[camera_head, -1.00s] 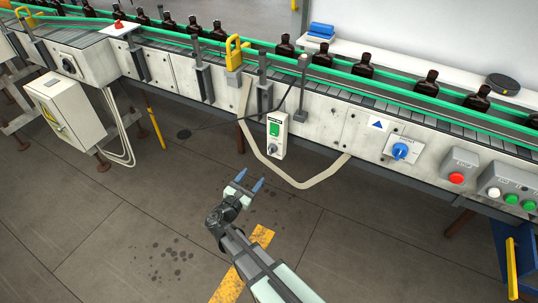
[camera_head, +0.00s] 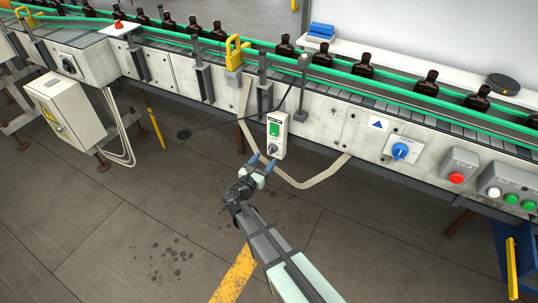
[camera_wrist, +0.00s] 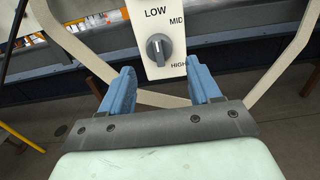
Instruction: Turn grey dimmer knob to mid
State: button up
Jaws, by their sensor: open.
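The grey dimmer knob (camera_head: 274,148) sits low on a white box (camera_head: 281,119) with a green panel, on the front of the conveyor. In the wrist view the knob (camera_wrist: 159,48) shows LOW above it, MID at upper right and HIGH at lower right. Its pale pointer line stands nearly upright, toward LOW. My gripper (camera_head: 262,163) is open and empty just below and in front of the knob. In the wrist view its blue fingers (camera_wrist: 160,70) stand apart, either side of the knob's lower area, not visibly touching it.
To the right are a blue rotary switch (camera_head: 400,151), a red button (camera_head: 456,178) and green buttons (camera_head: 511,198). Amber bottles (camera_head: 363,64) line the conveyor above. The floor around my arm is clear.

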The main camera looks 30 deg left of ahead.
aim_at(270, 153)
jog(key=shift+w, duration=2.2)
jog(key=c, duration=1)
jog(key=shift+m, duration=0.4)
jog(key=m, duration=1)
jog(key=shift+a+r+m, duration=0.15)
jog(key=shift+a+m, duration=0.15)
jog(key=shift+m, duration=0.3)
